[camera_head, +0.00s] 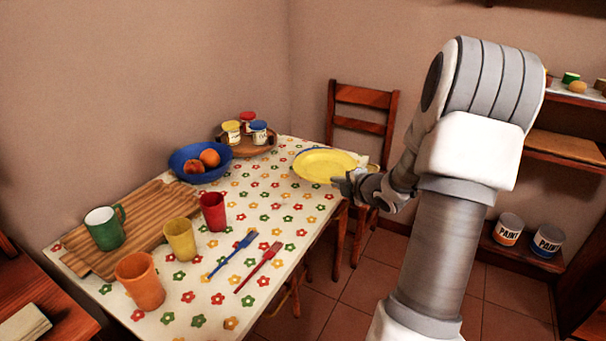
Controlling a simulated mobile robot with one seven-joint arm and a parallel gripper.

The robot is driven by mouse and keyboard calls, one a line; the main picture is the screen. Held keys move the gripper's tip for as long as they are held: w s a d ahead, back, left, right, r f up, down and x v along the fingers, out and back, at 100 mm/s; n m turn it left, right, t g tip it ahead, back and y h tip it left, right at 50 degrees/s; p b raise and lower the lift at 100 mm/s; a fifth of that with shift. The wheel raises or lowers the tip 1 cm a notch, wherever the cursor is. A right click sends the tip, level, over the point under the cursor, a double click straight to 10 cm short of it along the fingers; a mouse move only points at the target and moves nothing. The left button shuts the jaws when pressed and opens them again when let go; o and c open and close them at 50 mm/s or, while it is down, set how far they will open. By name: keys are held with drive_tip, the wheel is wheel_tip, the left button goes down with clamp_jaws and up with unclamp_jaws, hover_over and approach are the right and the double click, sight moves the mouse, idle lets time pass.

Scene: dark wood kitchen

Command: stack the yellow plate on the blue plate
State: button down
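The yellow plate (325,164) is at the far right end of the table, lying roughly level. A thin blue edge of the blue plate (296,159) shows along its left side; the rest is hidden beneath the yellow plate. I cannot tell whether the two plates touch or a small gap is between them. My gripper (338,181) is at the near right rim of the yellow plate. Its fingers are small and dark here, so I cannot tell whether they are shut on the rim.
A blue bowl (178,163) of fruit and a wooden tray (264,150) with jars stand to the left. Red (213,211), yellow (180,239) and orange (140,280) cups, a green mug (104,228) and cutlery (235,252) are nearer. A chair (362,97) stands behind the table.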

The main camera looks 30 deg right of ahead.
drive_tip(key=a+r+n+y, duration=0.2)
drive_tip(key=a+y, duration=0.1)
drive_tip(key=a, duration=1.3)
drive_tip(key=a+r+n+y, duration=0.2)
drive_tip(key=a+n, duration=0.1)
drive_tip(key=a, duration=1.3)
wheel_tip(320, 180, up, 14)
drive_tip(key=f+p, duration=0.1)
drive_tip(key=p, duration=1.3)
wheel_tip(320, 180, down, 10)
drive_tip(key=w+m+h, duration=0.2)
drive_tip(key=m+h, duration=0.1)
drive_tip(key=shift+w+d+f+m+h, duration=0.2)
drive_tip(key=shift+d+m+h, duration=0.1)
drive_tip(key=shift+d+m, duration=0.1)
drive_tip(key=shift+d, duration=0.15)
